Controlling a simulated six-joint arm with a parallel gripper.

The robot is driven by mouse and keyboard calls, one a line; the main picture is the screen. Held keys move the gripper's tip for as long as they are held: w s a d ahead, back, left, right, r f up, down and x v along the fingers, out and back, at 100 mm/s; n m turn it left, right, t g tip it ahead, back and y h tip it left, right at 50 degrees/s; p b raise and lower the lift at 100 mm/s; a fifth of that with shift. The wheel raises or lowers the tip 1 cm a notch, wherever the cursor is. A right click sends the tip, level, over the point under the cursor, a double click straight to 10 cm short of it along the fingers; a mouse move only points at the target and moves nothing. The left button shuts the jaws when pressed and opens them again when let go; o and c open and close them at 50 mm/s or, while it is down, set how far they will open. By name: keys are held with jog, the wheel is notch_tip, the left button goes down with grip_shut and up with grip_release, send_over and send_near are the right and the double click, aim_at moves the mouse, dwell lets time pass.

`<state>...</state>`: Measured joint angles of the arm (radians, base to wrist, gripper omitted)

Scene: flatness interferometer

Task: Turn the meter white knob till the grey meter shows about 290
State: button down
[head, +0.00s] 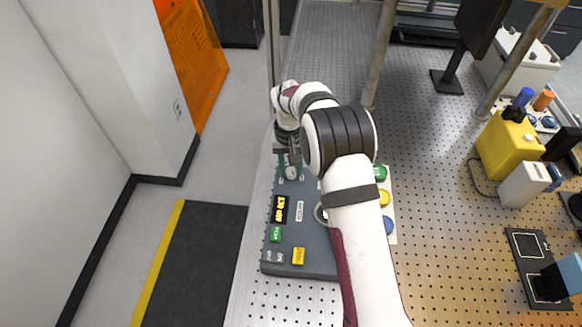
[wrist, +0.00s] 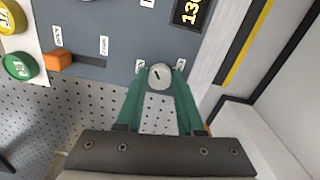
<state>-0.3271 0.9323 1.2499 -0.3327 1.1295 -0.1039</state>
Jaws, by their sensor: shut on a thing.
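The white knob (wrist: 160,75) is round with a dark mark, near the edge of the grey meter (wrist: 122,67). My gripper (wrist: 160,79) is shut on the knob, with one green fingertip on each side of it. In the head view the knob (head: 291,172) shows at the far end of the meter (head: 318,262), just below my gripper (head: 289,160). The meter's black display (wrist: 188,12) has yellow digits; I can read "13" and part of another digit before the frame cuts it off. The display (head: 279,208) is too small to read in the head view.
An orange block (wrist: 58,60) sits on the meter near the knob. Green (head: 380,172), yellow (head: 384,197) and blue (head: 388,225) round buttons stand on a white strip beside the meter. A yellow box (head: 508,147) is at the right. The perforated table (head: 445,250) between is mostly clear.

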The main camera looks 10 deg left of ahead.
aim_at(290, 171)
jog(key=shift+m, duration=1.7)
jog(key=c, duration=0.5)
grip_release()
jog(key=shift+r, duration=0.1)
notch_tip(290, 171, up, 16)
jog(key=shift+a+f, duration=0.15)
